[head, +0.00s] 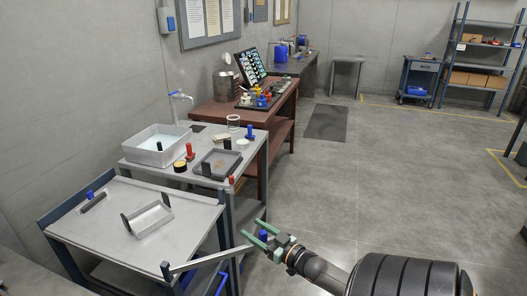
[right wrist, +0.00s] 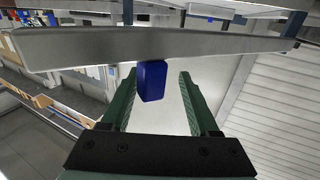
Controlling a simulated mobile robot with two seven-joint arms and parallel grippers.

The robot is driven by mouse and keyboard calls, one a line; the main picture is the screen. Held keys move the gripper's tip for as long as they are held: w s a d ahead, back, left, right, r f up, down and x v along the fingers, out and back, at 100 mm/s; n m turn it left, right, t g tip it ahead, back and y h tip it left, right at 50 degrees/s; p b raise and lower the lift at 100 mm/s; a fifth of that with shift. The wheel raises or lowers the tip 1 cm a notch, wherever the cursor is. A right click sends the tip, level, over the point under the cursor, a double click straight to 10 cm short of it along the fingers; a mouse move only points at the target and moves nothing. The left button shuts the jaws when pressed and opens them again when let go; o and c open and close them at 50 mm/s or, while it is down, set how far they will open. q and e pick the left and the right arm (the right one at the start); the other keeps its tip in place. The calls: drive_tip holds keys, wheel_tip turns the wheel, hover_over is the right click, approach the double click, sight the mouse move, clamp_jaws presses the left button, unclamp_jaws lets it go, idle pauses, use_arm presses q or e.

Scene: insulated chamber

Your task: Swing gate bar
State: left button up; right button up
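The gate bar (head: 208,262) is a flat grey metal bar at the near right corner of the grey cart. It runs from a dark post (head: 167,272) at the cart's front edge towards my right gripper. In the right wrist view the bar (right wrist: 90,46) crosses the upper part of the picture. A blue handle (right wrist: 152,82) sticks out from it. My right gripper (head: 259,231), with green fingers, is open. My left gripper is not in view.
The grey cart (head: 95,226) bears an open metal tray (head: 150,219) and a blue-topped piece (head: 92,198). Behind it a grey table (head: 256,138) holds a white basin (head: 140,157) and small items. The floor to the right (head: 380,175) is clear.

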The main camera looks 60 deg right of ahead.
sight(263, 235)
drive_tip(key=shift+s+a+p, duration=0.1)
drive_tip(key=shift+s+p, duration=0.5)
drive_tip(key=shift+s, duration=0.95)
drive_tip(key=shift+c, duration=0.3)
